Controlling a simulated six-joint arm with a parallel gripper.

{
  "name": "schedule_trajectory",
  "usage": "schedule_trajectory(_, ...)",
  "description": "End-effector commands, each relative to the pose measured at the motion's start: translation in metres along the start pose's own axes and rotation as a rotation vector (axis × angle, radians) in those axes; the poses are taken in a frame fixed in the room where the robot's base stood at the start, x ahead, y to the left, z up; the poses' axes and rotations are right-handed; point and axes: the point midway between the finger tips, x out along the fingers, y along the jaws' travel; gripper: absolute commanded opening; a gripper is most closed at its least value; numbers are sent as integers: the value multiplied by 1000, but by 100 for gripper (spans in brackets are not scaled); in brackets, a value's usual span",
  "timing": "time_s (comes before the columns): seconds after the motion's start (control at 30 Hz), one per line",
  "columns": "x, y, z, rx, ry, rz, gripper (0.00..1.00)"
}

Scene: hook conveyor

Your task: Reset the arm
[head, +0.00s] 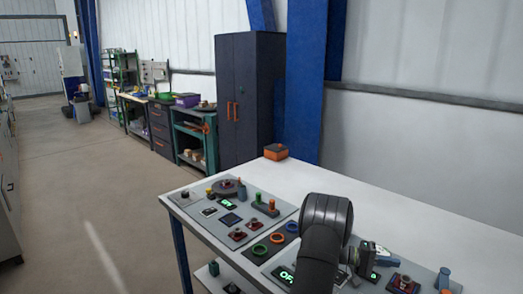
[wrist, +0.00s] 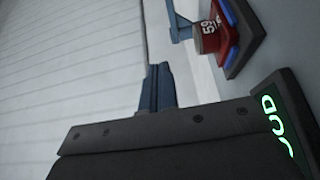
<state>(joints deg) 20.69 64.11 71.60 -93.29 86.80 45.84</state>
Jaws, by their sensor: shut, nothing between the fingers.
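My arm (head: 322,245) reaches over the right part of the white table. My gripper (head: 388,261) is just right of it, low over the panels, its body partly hidden behind the arm. In the wrist view its two blue-grey fingers (wrist: 158,78) stand out of the dark gripper body (wrist: 160,130), together and with nothing between them.
The white table (head: 410,215) holds a grey panel (head: 270,203) with knobs and buttons at the left. Green and orange rings (head: 268,243) lie near the front. An orange-topped box (head: 276,151) stands at the back corner. The table's back right is clear.

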Motion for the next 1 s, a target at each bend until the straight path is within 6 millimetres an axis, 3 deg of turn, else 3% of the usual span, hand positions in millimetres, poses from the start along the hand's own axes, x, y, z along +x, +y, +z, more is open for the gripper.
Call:
schedule_trajectory(0.23, -29, 0, -2, -1, 1, 0, 0)
schedule_trajectory(0.6, -34, 0, -2, -1, 0, 0, 0)
schedule_trajectory(1.0, -31, 3, -1, 28, -21, -9, 77)
